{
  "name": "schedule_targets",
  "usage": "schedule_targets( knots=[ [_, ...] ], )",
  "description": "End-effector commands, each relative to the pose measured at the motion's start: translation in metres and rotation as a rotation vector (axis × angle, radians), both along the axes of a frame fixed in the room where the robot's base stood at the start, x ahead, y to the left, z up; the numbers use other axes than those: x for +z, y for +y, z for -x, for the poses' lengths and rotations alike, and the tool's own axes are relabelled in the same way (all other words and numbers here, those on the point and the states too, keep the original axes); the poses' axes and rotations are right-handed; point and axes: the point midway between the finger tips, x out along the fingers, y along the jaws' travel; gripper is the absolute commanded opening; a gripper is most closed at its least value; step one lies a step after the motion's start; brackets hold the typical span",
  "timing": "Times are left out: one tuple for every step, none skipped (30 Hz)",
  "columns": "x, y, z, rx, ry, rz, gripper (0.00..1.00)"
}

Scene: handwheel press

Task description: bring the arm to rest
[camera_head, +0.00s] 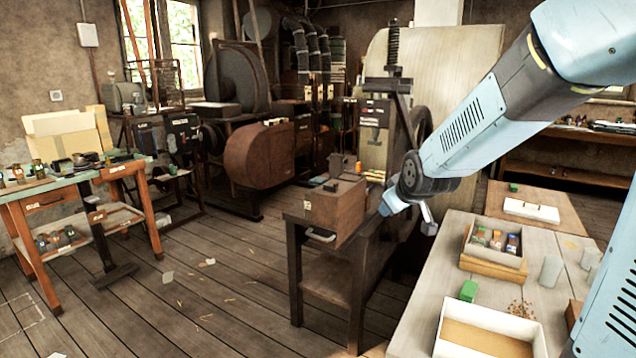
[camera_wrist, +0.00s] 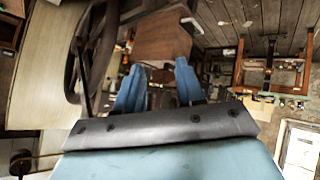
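My arm (camera_head: 470,125) reaches in from the upper right of the head view and slopes down to the left. My gripper (camera_head: 389,205) is at its lower end, beside the brown box on the press bench. In the wrist view, the two blue fingers of my gripper (camera_wrist: 159,72) stand apart with nothing held between them. The handwheel press (camera_head: 393,95) stands behind the gripper, with its wheel (camera_head: 424,122) partly hidden by my arm. In the wrist view, the dark wheel (camera_wrist: 76,55) is left of the fingers.
The brown box (camera_head: 335,207) sits on a dark bench close to my gripper. At right, a pale table (camera_head: 415,315) carries a compartment tray (camera_head: 466,250), a white-rimmed tray (camera_head: 442,338) and a green block (camera_head: 468,291). An orange-legged table (camera_head: 150,215) stands left. The plank floor between is mostly open.

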Motion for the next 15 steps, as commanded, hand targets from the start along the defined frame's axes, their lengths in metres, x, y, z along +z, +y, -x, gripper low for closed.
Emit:
schedule_targets(
  knots=[
    [0.009,-0.004,0.014,-0.017,0.016,-0.022,0.38],
    [0.013,-0.006,0.022,-0.03,0.029,-0.035,0.38],
    [0.018,-0.01,0.032,-0.047,0.046,-0.05,0.38],
    [0.022,-0.012,0.04,-0.06,0.059,-0.062,0.38],
    [0.025,-0.014,0.049,-0.072,0.072,-0.072,0.38],
    [0.03,-0.017,0.06,-0.09,0.088,-0.087,0.38],
    [0.032,-0.02,0.068,-0.102,0.102,-0.097,0.38],
    [0.035,-0.022,0.077,-0.117,0.115,-0.107,0.38],
    [0.039,-0.025,0.088,-0.135,0.131,-0.121,0.38],
    [0.042,-0.027,0.097,-0.149,0.144,-0.13,0.38],
    [0.044,-0.029,0.106,-0.163,0.157,-0.139,0.38],
    [0.047,-0.032,0.118,-0.184,0.172,-0.152,0.38],
    [0.049,-0.033,0.127,-0.198,0.185,-0.16,0.38],
    [0.051,-0.035,0.136,-0.212,0.197,-0.169,0.38],
    [0.054,-0.037,0.148,-0.232,0.213,-0.179,0.38]
  ],
)
